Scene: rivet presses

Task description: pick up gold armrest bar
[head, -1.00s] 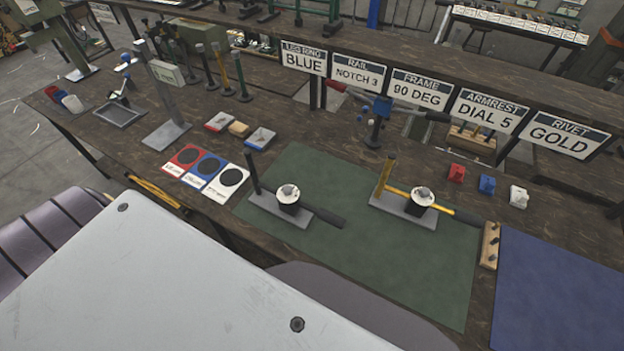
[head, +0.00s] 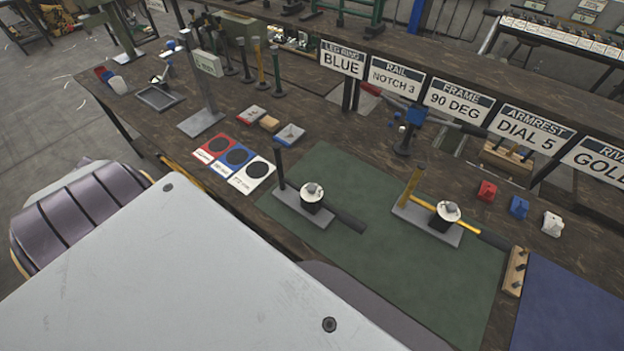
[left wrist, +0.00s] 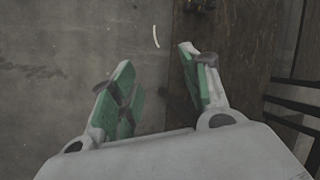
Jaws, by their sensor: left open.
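In the head view, a gold bar with a dark grip (head: 466,227) lies across a grey plate on the green mat (head: 400,290). A gold post (head: 412,186) stands at the plate's far left end, and a round black-and-white piece (head: 447,212) sits over the bar. A similar dark set (head: 311,200) with a black post and dark grip stands to its left. My left gripper (left wrist: 157,56) shows only in the left wrist view. Its green-padded fingers are apart and empty, above grey floor beside a brown wooden surface. My right gripper is not in view.
Signs reading ARMREST DIAL 5 (head: 536,132) and RIVET GOLD (head: 600,160) hang behind the mat. Red, blue and white blocks (head: 519,207) stand at right. A wooden peg block (head: 515,270) sits by the mat's right edge, beside a blue mat (head: 575,310).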

